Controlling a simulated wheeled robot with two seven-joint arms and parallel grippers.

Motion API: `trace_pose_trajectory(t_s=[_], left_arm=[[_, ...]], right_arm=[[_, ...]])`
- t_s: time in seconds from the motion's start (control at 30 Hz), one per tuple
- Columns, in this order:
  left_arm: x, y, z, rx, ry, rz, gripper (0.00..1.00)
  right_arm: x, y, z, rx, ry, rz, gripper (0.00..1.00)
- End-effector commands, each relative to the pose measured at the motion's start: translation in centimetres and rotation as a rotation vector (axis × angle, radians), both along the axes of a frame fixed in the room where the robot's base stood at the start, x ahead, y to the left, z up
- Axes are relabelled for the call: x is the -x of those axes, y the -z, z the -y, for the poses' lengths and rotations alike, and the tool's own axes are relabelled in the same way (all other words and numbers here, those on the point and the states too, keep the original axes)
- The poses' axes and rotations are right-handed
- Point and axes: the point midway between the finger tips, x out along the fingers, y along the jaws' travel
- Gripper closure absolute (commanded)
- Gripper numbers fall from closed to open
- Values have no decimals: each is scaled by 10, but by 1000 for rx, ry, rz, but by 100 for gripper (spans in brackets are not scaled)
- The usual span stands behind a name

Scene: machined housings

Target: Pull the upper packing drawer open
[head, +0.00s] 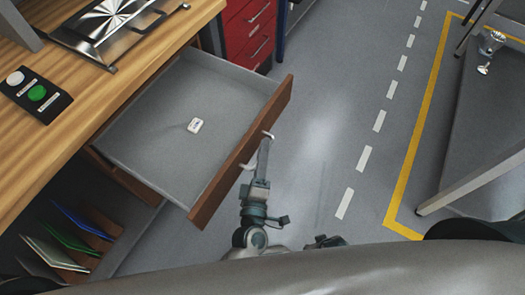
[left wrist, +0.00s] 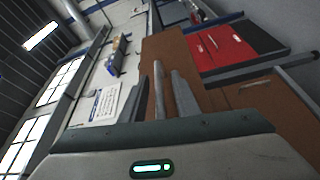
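The upper packing drawer (head: 160,135) stands well out from under the wooden bench top in the head view. Its inside is grey, its front (head: 240,155) is brown wood, and a small white item (head: 195,125) lies on its floor. A pale bar handle (head: 268,135) is on the front. My left gripper (head: 263,158) is at the middle of this handle, its fingers close together around the bar, which they partly hide. In the left wrist view the two grey fingers (left wrist: 170,95) reach toward the brown drawer front (left wrist: 165,55).
The bench top (head: 95,105) carries a metal fixture (head: 115,25) and a button box (head: 35,93). A red drawer cabinet (head: 250,30) stands beyond the drawer. Coloured folders (head: 75,235) sit below. Grey floor right of the drawer is clear up to a table (head: 490,130).

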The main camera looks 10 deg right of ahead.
Motion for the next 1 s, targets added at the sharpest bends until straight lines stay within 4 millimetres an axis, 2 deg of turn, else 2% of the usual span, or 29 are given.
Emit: trace_pose_trajectory(t_s=[0.27, 0.47, 0.67, 1.0], left_arm=[[0, -1, 0, 0, -1, 1, 72], [8, 0, -3, 0, 0, 0, 72], [32, 2, -9, -1, 1, -2, 72], [97, 8, -28, -1, 2, -2, 72]], right_arm=[[0, 0, 0, 0, 0, 1, 69], [-2, -2, -1, -1, 0, 7, 69], [-6, -4, -2, -5, -1, 24, 69], [-7, -1, -5, -9, -4, 37, 69]])
